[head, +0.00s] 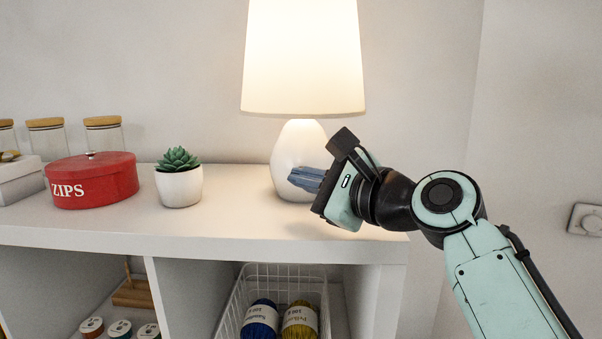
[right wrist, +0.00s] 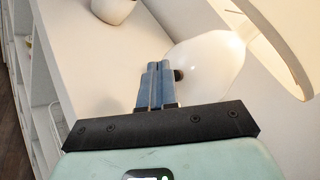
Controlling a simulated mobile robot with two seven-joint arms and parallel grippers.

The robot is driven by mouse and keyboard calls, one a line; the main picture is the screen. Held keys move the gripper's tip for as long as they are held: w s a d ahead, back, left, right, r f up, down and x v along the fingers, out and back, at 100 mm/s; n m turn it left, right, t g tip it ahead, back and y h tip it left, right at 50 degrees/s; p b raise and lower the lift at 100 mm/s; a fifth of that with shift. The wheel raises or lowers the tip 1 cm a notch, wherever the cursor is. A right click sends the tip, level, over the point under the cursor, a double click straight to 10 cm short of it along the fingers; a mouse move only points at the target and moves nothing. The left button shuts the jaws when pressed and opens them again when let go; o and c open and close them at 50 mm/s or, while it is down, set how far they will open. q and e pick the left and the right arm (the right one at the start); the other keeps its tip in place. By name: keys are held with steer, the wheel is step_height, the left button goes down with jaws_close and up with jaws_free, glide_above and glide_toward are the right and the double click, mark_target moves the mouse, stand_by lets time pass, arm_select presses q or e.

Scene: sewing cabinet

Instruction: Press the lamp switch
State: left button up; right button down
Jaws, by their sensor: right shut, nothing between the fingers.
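The lamp has a white rounded base (head: 299,145) and a glowing cream shade (head: 304,60); it stands on the cabinet top. In the right wrist view the lamp base (right wrist: 215,65) carries a small dark knob (right wrist: 179,74), which looks like the switch. My right gripper (head: 302,178) is shut and empty, its blue fingers in front of the lower lamp base. In the right wrist view the fingertips (right wrist: 157,66) are just left of the knob; I cannot tell whether they touch it. The switch is hidden in the head view. My left gripper is not in view.
A potted succulent (head: 180,185), a red ZIPS tin (head: 92,183) and lidded jars (head: 103,135) stand left of the lamp on the cabinet top (head: 225,217). A wire basket (head: 240,288) with yarn is on the shelf below. A wall dial (head: 587,219) is at the right.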

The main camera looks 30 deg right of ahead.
steer(key=shift+s+a+f, duration=0.15)
steer(key=shift+s+a, duration=0.15)
steer(key=shift+s, duration=0.05)
steer(key=s, duration=0.1)
steer(key=s+a, duration=0.1)
steer(key=shift+s+a+b, duration=0.2)
steer(key=shift+s+b, duration=0.2)
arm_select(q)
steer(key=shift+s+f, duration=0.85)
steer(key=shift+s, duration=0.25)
arm_select(e)
steer(key=shift+s+a, duration=0.5)
steer(key=shift+s, duration=0.3)
steer(key=shift+w, duration=0.1)
